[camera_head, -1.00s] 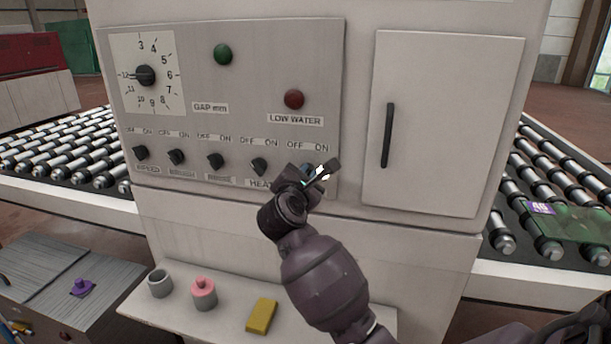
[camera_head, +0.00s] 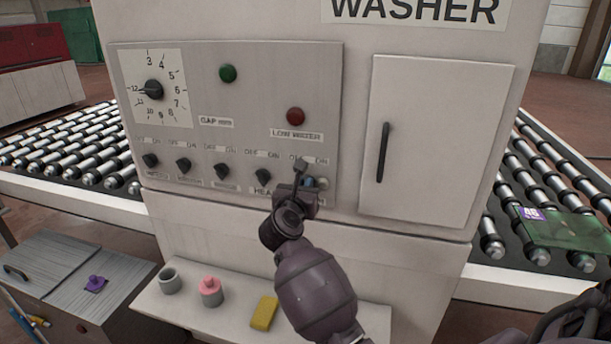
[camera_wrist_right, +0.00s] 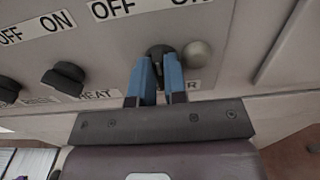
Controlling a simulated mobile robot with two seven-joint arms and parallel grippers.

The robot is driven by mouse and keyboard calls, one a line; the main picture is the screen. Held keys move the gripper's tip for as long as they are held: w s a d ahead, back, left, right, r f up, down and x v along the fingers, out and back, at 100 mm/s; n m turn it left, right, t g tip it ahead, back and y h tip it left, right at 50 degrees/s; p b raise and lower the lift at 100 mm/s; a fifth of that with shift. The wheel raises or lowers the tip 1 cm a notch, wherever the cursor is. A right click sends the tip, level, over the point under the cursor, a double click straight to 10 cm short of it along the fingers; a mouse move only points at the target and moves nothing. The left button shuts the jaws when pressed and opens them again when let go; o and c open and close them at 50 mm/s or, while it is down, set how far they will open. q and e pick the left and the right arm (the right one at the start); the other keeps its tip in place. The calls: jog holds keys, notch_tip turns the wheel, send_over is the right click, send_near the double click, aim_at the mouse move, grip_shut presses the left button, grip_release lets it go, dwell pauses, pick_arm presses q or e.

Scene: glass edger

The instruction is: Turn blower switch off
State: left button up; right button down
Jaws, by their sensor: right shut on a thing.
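The blower switch (camera_wrist_right: 160,50) is the dark knob at the right end of the switch row, under an OFF/ON label. Its name label is mostly covered, with only an R showing. My right gripper (camera_head: 309,183) is at this switch and hides it in the head view. In the right wrist view, the blue fingers of my right gripper (camera_wrist_right: 160,74) are closed on the knob from both sides. The knob's exact pointing direction is hard to tell. My left gripper is not in view.
The heat switch (camera_head: 264,177) sits just left of my right gripper, and other switches continue leftward. A grey round knob (camera_wrist_right: 197,54) is close right of the fingers. A cabinet door with a dark handle (camera_head: 383,152) is at right. A shelf (camera_head: 236,310) below holds small items.

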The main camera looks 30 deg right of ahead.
pick_arm(q)
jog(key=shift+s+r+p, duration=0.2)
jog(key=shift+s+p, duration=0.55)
jog(key=shift+p, duration=0.2)
pick_arm(e)
jog(key=shift+w+a+f+n, duration=0.1)
jog(key=shift+n, duration=1.6)
jog(key=shift+w+a+n, duration=0.1)
jog(key=shift+n, duration=1.6)
jog(key=c, duration=1.2)
grip_release()
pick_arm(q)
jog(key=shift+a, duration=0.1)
pick_arm(e)
jog(key=shift+o, duration=0.2)
